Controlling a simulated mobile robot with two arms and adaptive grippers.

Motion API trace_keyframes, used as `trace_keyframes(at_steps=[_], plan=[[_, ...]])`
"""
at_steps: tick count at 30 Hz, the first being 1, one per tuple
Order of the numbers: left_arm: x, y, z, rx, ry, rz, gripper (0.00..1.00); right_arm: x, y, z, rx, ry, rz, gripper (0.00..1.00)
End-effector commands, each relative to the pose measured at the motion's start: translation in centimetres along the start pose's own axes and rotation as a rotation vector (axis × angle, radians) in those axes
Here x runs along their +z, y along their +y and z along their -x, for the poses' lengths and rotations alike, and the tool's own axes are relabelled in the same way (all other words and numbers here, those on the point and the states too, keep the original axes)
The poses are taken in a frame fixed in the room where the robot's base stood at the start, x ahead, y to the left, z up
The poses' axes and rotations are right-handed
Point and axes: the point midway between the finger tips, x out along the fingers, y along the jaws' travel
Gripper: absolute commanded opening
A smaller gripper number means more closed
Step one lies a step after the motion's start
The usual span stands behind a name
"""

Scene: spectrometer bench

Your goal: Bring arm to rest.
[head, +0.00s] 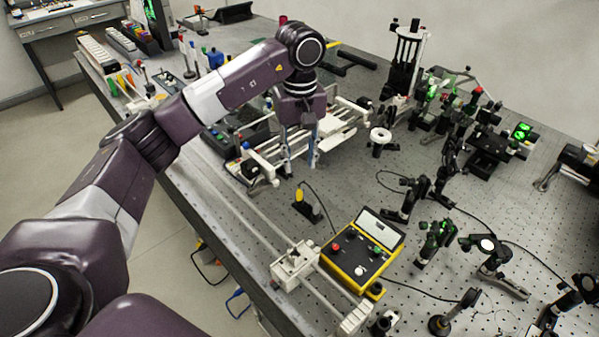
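My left arm comes in from the left and reaches out over the optical bench (235,215). Its gripper (300,160) points down above the bench, near a white and metal rail assembly (262,165). The two fingers look apart, with nothing clearly held between them. Whether the fingertips touch the assembly behind them cannot be told. My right gripper is not in view.
A yellow control box (362,252) stands right of the front rail (315,285). Many optics mounts (436,240) crowd the bench's right side. A tall black stage (405,60) stands at the back. Bottles and racks (100,52) fill the far left. Floor is clear at left.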

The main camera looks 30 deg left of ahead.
Motion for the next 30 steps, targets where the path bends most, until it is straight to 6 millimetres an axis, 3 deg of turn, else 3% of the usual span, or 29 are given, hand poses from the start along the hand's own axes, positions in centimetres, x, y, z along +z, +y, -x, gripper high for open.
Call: trace_keyframes(at_steps=[5, 20, 23, 30], plan=[[0.0, 0.0, 0.9, -0.001, 0.0, 0.0, 0.32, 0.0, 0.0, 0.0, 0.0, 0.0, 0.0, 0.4], [0.0, 0.0, 1.0, -0.001, -0.001, 0.0, 0.32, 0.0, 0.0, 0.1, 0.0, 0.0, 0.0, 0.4], [0.0, 0.0, 1.9, 0.0, 0.0, 0.0, 0.32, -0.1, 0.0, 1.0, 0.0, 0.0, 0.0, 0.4], [0.0, 0.0, 6.2, -0.001, 0.0, 0.0, 0.32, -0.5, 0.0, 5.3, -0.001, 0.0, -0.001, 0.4]])
